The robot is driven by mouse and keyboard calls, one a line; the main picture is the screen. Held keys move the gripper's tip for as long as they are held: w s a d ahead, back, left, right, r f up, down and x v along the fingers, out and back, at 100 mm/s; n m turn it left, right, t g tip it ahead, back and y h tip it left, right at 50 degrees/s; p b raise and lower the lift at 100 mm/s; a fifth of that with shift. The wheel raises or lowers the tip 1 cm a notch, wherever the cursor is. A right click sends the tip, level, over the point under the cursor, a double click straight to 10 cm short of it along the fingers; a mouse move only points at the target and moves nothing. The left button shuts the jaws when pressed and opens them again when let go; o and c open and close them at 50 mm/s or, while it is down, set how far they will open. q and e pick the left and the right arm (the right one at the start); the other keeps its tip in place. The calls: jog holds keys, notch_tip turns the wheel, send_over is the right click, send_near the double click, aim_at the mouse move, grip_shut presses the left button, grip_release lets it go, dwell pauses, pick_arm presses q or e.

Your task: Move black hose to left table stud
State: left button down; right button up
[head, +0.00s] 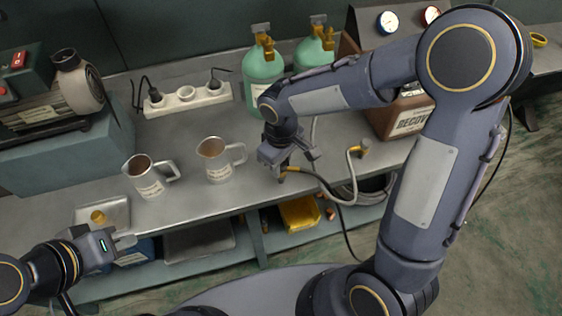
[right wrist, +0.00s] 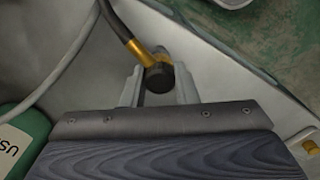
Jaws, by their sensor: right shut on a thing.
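The black hose (head: 327,187) runs from my right gripper (head: 288,172) over the table's front edge and down. My right gripper is shut on the hose's brass end fitting, which has a black knob. In the right wrist view, this fitting (right wrist: 156,76) sits between the two fingertips (right wrist: 158,88), with the hose leading up and left. The fitting is close over the tabletop; I cannot tell whether it touches. A stud under it is not clearly visible. My left gripper (head: 126,243) appears open and empty, in front of the table at the left.
A grey hose (head: 345,198) ends in a brass fitting (head: 358,150) to the right. Two metal jugs (head: 150,182) (head: 216,165) and a small tray (head: 113,213) with a brass piece stand left. A power strip (head: 187,96) and green cylinders (head: 263,75) are behind.

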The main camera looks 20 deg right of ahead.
jog(key=shift+f+b, duration=0.5)
jog(key=shift+f, duration=0.15)
jog(key=o, duration=1)
jog(key=shift+r, duration=0.1)
notch_tip(320, 180, up, 7)
jog(key=shift+d+r, duration=0.1)
jog(key=shift+r, duration=0.3)
jog(key=s+d+r+m+t+y, duration=0.1)
jog(key=s+d+m+t, duration=0.1)
jog(key=s, duration=0.3)
jog(key=s+d+r+m+t+y, duration=0.1)
jog(key=s+d+r+m, duration=0.1)
jog(key=s+d+m, duration=0.2)
jog(key=s+d+r+m+t+y, duration=0.1)
jog(key=s+d+m+t, duration=0.1)
jog(key=s, duration=0.5)
jog(key=shift+s+d+r+m+t+y, duration=0.1)
jog(key=shift+d+r+m+t+y, duration=0.2)
jog(key=shift+d+m+y, duration=0.15)
